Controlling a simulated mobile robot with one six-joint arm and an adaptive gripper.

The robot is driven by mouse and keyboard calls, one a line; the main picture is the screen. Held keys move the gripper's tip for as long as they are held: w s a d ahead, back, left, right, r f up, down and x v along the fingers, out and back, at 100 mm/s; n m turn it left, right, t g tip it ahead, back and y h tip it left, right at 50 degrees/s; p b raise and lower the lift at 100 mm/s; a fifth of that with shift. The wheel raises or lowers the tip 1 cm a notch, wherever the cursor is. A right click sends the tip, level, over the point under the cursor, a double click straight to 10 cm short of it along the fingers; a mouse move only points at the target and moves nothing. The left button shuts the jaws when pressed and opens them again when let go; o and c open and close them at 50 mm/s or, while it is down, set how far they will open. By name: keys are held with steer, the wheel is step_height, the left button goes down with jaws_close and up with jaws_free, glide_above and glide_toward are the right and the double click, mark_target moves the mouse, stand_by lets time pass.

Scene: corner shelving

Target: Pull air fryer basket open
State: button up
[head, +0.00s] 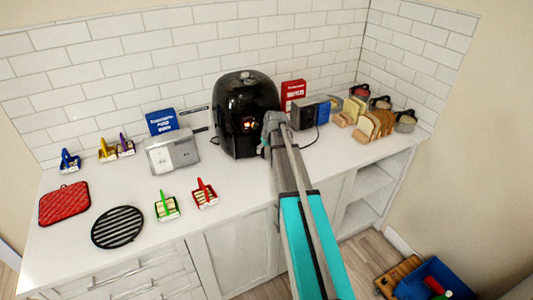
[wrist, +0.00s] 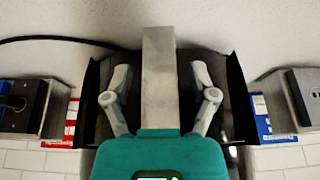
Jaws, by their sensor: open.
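The black air fryer (head: 247,95) stands upright on the counter against the tiled wall, with a small lit display on its front. My gripper (head: 268,128) is at its front right side, and my arm hides the lower right of the front. In the wrist view my gripper (wrist: 160,82) is open, one finger on each side of a pale grey bar (wrist: 159,75), with gaps on both sides. The bar looks like the basket handle. Dark air fryer panels (wrist: 235,98) show behind and beside the fingers. Whether the basket is out at all is hidden.
A silver toaster (head: 172,152) stands left of the air fryer. Right of it are a red box (head: 292,94), another toaster (head: 303,113), bread slices (head: 370,127) and pots (head: 405,121). A black round grate (head: 118,227) lies front left. The counter (head: 235,185) before the air fryer is mostly clear.

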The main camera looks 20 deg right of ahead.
steer(key=shift+w+f, duration=0.1)
steer(key=shift+f, duration=0.15)
jaws_close()
stand_by(0.4)
